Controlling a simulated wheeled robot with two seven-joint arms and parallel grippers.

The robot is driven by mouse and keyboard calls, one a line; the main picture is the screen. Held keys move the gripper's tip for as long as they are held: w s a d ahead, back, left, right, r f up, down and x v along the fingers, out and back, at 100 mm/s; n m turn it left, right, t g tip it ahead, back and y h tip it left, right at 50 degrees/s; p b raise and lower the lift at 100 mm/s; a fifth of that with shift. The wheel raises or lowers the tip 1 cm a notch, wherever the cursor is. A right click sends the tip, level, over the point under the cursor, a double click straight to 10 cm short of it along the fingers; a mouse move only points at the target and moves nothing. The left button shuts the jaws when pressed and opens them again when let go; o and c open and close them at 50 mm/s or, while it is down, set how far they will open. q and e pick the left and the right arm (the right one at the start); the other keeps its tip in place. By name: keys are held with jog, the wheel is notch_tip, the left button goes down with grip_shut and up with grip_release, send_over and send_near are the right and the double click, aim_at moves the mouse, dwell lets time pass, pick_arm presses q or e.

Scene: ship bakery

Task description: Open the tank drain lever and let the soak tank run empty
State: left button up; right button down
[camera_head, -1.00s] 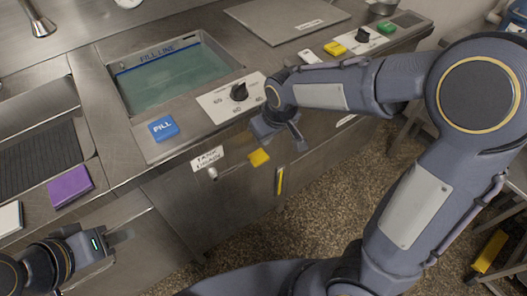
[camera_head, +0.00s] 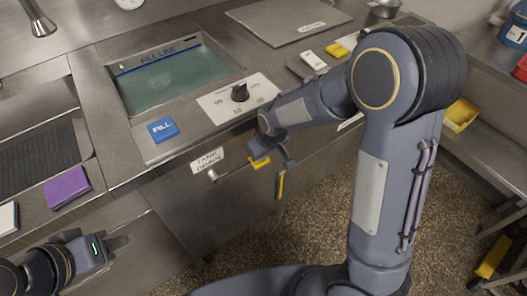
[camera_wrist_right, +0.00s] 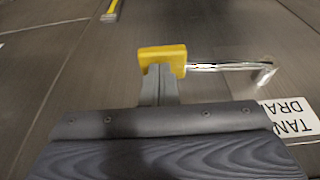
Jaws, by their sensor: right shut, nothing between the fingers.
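The tank drain lever (camera_head: 236,172) is a metal rod with a yellow grip (camera_head: 259,163), sticking out sideways to the right of its pivot on the tank front. It lies below the "TANK DRAIN" label (camera_head: 207,160). The soak tank (camera_head: 165,78) holds greenish water below the fill line. My right gripper (camera_wrist_right: 160,85) is shut and empty, its fingertips at the yellow grip (camera_wrist_right: 162,55) in the right wrist view; whether they touch is hard to tell. My left gripper (camera_head: 116,243) is at the lower left, away from the lever; its finger gap is unclear.
A yellow-and-black vertical handle (camera_head: 281,185) hangs just right of the lever. A purple block (camera_head: 67,188) lies at left.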

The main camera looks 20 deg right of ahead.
pick_arm(q)
jog(key=shift+f, duration=0.1)
